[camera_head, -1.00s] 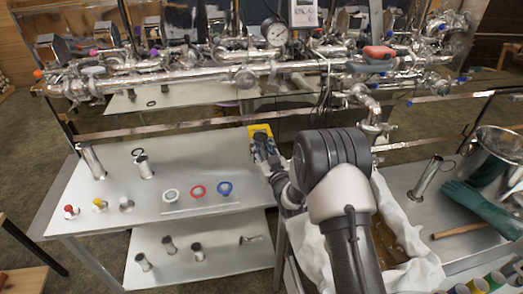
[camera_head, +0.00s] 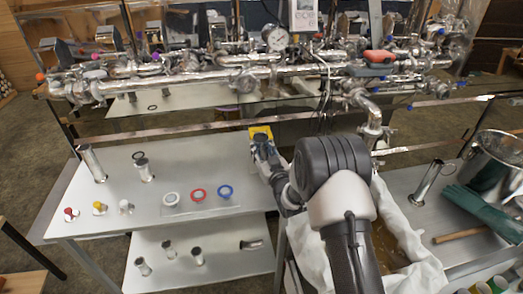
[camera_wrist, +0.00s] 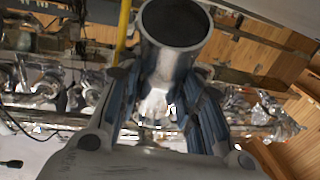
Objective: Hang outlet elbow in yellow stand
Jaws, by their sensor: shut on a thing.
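My gripper (camera_wrist: 160,115) is shut on a shiny steel pipe piece, the outlet elbow (camera_wrist: 158,62), in the wrist view. Its round dark open end points toward the camera, and its lower part sits between the blue finger pads. The yellow stand (camera_head: 262,131) shows as a small yellow patch at the back right of the steel table, just behind my gripper in the head view. A thin yellow post (camera_wrist: 123,30) stands left of the elbow in the wrist view. My gripper hides part of the stand, and I cannot tell whether elbow and stand touch.
The steel table (camera_head: 150,200) carries upright tubes, small capped parts and white, red and blue rings (camera_head: 197,195). A lower shelf (camera_head: 215,270) holds several fittings. Long steel piping (camera_head: 180,75) runs behind. A cloth-lined bin (camera_head: 405,230) and a steel pot (camera_head: 495,165) stand at right.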

